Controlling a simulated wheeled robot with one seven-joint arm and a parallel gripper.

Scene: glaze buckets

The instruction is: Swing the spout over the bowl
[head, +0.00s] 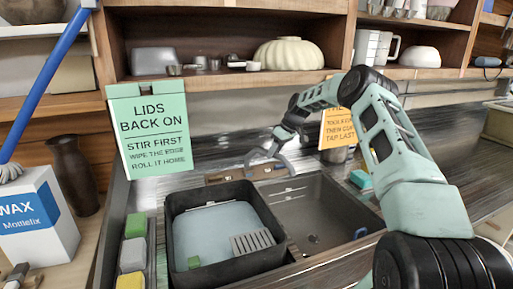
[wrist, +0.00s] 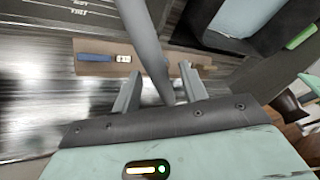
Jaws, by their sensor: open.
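The grey spout (head: 257,153) is a slim curved tube behind the sink, by the divider between its two bowls. In the wrist view the spout (wrist: 146,42) runs from the top edge down between my fingers. My gripper (head: 281,140) is open there, one finger on each side of the spout; its fingers show in the wrist view (wrist: 160,82). I cannot tell whether either finger touches it. The right sink bowl (head: 318,212) is dark and empty, with a drain. A black tub (head: 178,245) with pale bluish contents occupies the left side. The spout's outlet is not clear.
A green sign (head: 150,130) stands behind left, an orange sign (head: 338,127) behind the arm. A wooden strip (wrist: 88,68) with a blue-handled item lies behind the sink. Sponges (head: 133,255) line the left edge. A shelf (head: 220,80) with dishes hangs above.

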